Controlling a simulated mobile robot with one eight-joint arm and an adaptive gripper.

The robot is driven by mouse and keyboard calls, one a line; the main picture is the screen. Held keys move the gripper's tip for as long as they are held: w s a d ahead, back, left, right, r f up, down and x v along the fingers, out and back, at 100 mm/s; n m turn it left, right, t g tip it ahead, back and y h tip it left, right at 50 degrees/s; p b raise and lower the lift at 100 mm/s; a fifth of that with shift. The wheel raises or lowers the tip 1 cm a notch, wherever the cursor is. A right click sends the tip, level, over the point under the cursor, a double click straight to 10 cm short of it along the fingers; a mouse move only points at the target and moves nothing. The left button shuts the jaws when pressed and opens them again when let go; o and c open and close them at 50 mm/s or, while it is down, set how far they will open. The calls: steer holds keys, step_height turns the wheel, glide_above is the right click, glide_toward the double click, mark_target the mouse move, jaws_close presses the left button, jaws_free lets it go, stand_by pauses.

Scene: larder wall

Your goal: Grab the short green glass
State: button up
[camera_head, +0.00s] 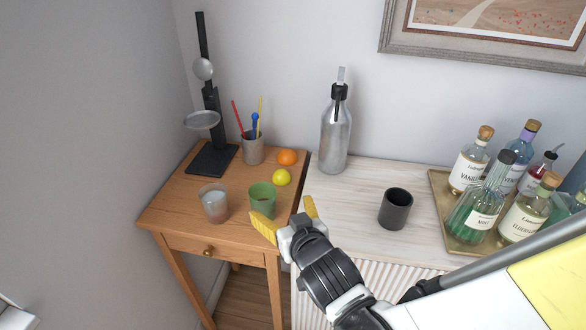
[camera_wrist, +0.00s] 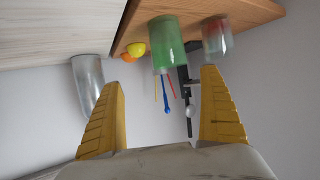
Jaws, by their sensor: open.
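The short green glass (camera_head: 262,198) stands upright near the front right of the small wooden table (camera_head: 165,212). In the wrist view the green glass (camera_wrist: 168,46) appears upside down, ahead of and between my two yellow fingers. My gripper (camera_head: 287,220) is open and empty, just right of the glass in the head view. In the wrist view my gripper (camera_wrist: 162,108) has its fingers spread wide, with a gap between them and the glass. A yellow finger overlaps the lower edge of the glass in the head view.
A clear glass (camera_head: 214,203) stands left of the green one. Behind are a lemon (camera_head: 281,177), an orange (camera_head: 287,157), a pencil cup (camera_head: 252,148) and a black stand (camera_head: 211,159). On the pale cabinet are a silver bottle (camera_head: 335,135), a dark cup (camera_head: 395,209) and a bottle tray (camera_head: 437,185).

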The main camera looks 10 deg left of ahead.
mark_target(269, 203)
steer(key=shift+y, duration=0.3)
steer(key=w+a+f, duration=0.1)
steer(key=w+a, duration=0.1)
steer(key=w+a+f+b, duration=0.1)
steer(key=shift+w+a+f+b, duration=0.15)
steer(key=shift+w+a+b, duration=0.15)
steer(key=shift+w+a, duration=0.1)
steer(key=x, duration=0.1)
steer(key=b+x, duration=0.1)
steer(key=x, duration=0.1)
steer(key=b+x, duration=0.1)
steer(key=x, duration=0.1)
steer(key=shift+w+a+r, duration=0.25)
steer(key=shift+r, duration=0.1)
steer(key=c, duration=1.5)
